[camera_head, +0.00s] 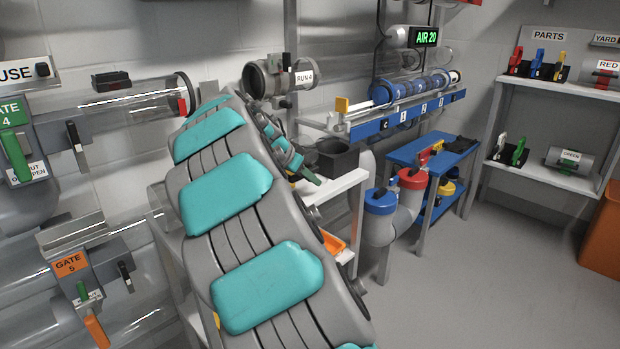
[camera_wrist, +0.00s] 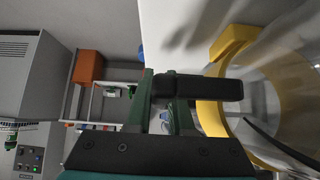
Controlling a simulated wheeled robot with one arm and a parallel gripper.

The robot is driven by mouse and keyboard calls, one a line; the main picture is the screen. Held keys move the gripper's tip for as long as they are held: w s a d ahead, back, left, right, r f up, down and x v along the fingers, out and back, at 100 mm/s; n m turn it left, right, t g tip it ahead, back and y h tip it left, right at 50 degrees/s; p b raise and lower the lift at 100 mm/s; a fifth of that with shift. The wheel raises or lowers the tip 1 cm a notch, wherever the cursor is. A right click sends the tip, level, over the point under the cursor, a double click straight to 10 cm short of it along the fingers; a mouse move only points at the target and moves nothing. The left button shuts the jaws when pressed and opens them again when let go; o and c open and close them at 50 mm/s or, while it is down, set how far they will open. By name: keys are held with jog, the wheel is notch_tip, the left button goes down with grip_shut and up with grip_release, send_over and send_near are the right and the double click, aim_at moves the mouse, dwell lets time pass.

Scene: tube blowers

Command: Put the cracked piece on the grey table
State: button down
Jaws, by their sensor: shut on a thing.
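My gripper (camera_wrist: 170,90) has dark green fingers and is shut on a black handle. The handle appears to belong to a clear tube piece with yellow collars (camera_wrist: 210,115), at the right of the wrist view. A dark curved line, possibly the crack, runs across its clear wall. In the head view my gripper (camera_head: 308,178) is small, at the end of my teal-panelled arm, over the near edge of a pale table (camera_head: 345,184). The held piece is mostly hidden there by my arm. I cannot tell whether it touches the table.
A dark open box (camera_head: 336,157) stands on the pale table, with an orange tray (camera_head: 334,243) below. Blue-capped (camera_head: 380,200) and red-capped (camera_head: 412,178) pipes stand to the right, before a blue table (camera_head: 432,147).

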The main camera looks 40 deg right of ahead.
jog(key=c, duration=0.8)
grip_release()
jog(key=v, duration=1.2)
